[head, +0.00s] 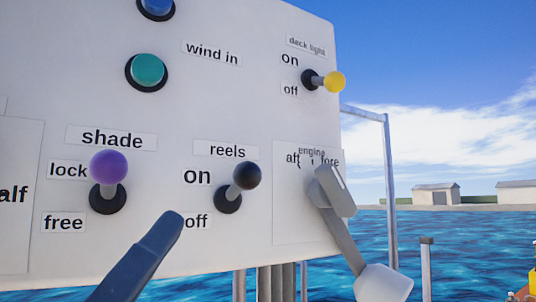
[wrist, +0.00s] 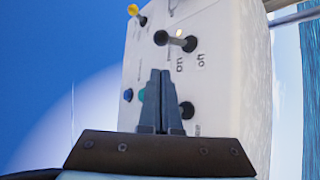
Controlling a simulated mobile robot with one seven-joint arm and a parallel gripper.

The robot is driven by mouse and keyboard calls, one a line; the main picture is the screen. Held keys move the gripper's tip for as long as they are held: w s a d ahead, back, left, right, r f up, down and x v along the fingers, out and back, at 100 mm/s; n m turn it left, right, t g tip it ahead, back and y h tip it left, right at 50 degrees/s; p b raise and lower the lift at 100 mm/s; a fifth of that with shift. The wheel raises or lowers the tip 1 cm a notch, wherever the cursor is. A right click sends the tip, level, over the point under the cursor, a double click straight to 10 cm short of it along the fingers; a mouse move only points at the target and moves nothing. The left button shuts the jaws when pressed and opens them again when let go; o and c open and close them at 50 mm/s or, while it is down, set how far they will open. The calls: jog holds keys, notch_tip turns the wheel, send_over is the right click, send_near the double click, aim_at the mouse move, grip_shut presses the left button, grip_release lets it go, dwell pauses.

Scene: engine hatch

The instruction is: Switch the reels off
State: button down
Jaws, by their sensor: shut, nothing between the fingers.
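The reels switch (head: 246,176) is a black ball on a short lever in a round black base. Its ball leans up, level with the "on" label (head: 197,177); the "off" label (head: 197,221) is lower. My gripper (head: 172,220) is shut and empty, a dark blue-grey shape rising from the bottom edge, left of and below the switch, apart from it in the picture. In the wrist view my shut fingers (wrist: 162,76) point toward the panel, and the black ball of the reels switch (wrist: 160,38) shows beyond their tips.
The shade switch (head: 108,167) with a purple ball is left of the fingers. The engine lever (head: 335,205) is to the right. The deck light switch (head: 334,82) is above right. The teal wind-in button (head: 148,70) is upper left. Open space lies before the white panel (head: 130,105).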

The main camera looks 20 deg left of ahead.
aim_at(241, 183)
jog(key=p+x, duration=0.5)
jog(key=x, duration=0.4)
jog(key=shift+r, duration=0.15)
jog(key=shift+w+r+p, duration=0.15)
jog(key=shift+w+p, duration=0.2)
jog(key=shift+w, duration=0.05)
